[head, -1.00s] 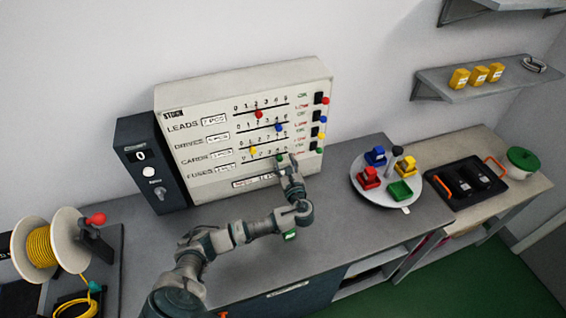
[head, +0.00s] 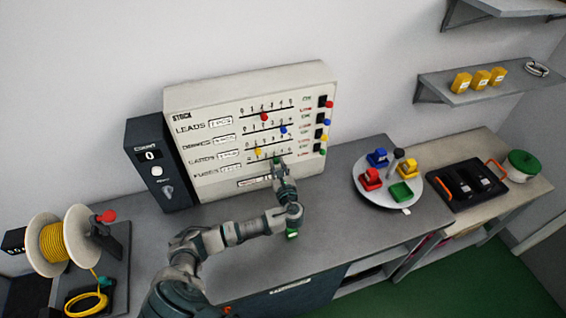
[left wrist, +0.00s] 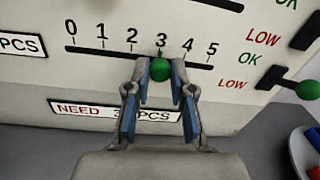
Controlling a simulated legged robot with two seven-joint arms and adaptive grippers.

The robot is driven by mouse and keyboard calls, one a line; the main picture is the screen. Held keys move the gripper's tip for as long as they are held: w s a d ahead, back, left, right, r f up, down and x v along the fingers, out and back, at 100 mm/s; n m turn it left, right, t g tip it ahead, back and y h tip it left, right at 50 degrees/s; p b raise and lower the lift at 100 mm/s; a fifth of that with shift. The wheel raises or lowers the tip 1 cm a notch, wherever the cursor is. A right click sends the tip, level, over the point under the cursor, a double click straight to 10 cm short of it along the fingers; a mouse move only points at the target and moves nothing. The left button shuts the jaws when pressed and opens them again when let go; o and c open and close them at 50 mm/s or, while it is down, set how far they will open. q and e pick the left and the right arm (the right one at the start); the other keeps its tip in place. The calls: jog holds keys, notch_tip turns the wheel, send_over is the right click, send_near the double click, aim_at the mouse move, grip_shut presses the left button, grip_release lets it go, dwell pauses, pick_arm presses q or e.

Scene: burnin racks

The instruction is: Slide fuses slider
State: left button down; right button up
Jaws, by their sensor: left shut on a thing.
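The stock panel (head: 205,112) is a cream board with rows labelled leads, drives, cards and fuses. The fuses slider is a green ball (left wrist: 160,69) on the lowest slot, just under the mark 3 in the left wrist view. My left gripper (left wrist: 160,84) is shut on this green knob, a finger on each side. In the head view my left gripper (head: 277,165) covers most of the knob and the right part of the fuses row. A label (left wrist: 115,110) below reads NEED and PCS; its number is partly hidden by a finger. My right gripper is not in view.
Red (head: 264,117), blue (head: 283,130) and yellow (head: 258,151) knobs sit on the rows above. Coloured switches line the panel's right edge. A counter box (head: 150,155) stands left, a round tray (head: 411,202) right. The bench front is clear.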

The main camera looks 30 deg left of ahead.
pick_arm(q)
jog(key=c, duration=1.4)
grip_release()
jog(key=shift+a+r, duration=0.15)
jog(key=shift+a, duration=0.15)
jog(key=shift+c, duration=0.2)
jog(key=o, duration=0.4)
jog(key=shift+o, duration=0.2)
jog(key=shift+w+a+f, duration=0.2)
jog(key=shift+w+f, duration=0.1)
jog(key=shift+f, duration=0.05)
jog(key=v, duration=1.1)
jog(key=shift+s+d, duration=0.25)
jog(key=shift+s, duration=0.05)
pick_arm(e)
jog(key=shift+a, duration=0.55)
pick_arm(q)
jog(key=shift+a+f, duration=0.1)
jog(key=shift+d, duration=0.25)
